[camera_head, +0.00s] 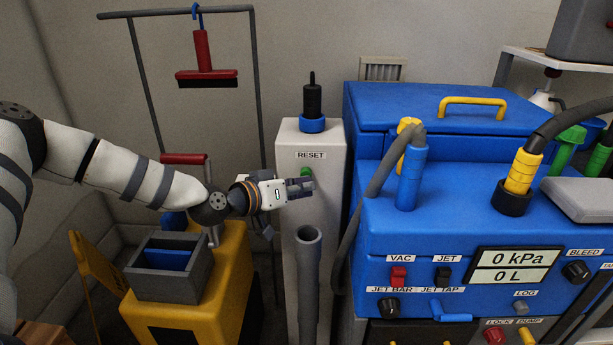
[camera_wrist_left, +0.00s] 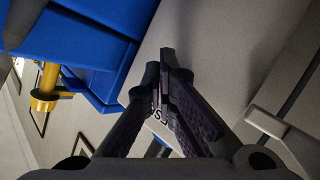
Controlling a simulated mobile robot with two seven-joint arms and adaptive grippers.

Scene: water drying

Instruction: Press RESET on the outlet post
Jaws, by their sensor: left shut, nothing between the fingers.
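The outlet post (camera_head: 325,138) is a light grey upright box with a RESET label. A green button (camera_head: 306,172) sits just under the label, partly hidden by my left gripper. A black plug with a blue collar (camera_head: 312,124) stands on top of the post. My left gripper (camera_head: 308,187) is shut and empty, level with the button at the post's front face. In the left wrist view, the shut fingers (camera_wrist_left: 168,75) point at the pale post face (camera_wrist_left: 205,50), and part of the label shows behind them. I cannot tell whether they touch the button. My right gripper is not in view.
A blue machine (camera_head: 450,220) with switches, hoses and a display stands right of the post. A grey pipe (camera_head: 308,270) rises in front of the post. A yellow cart (camera_head: 210,290) with a grey bin (camera_head: 140,285) stands left. A red squeegee (camera_head: 205,65) hangs on a rack behind.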

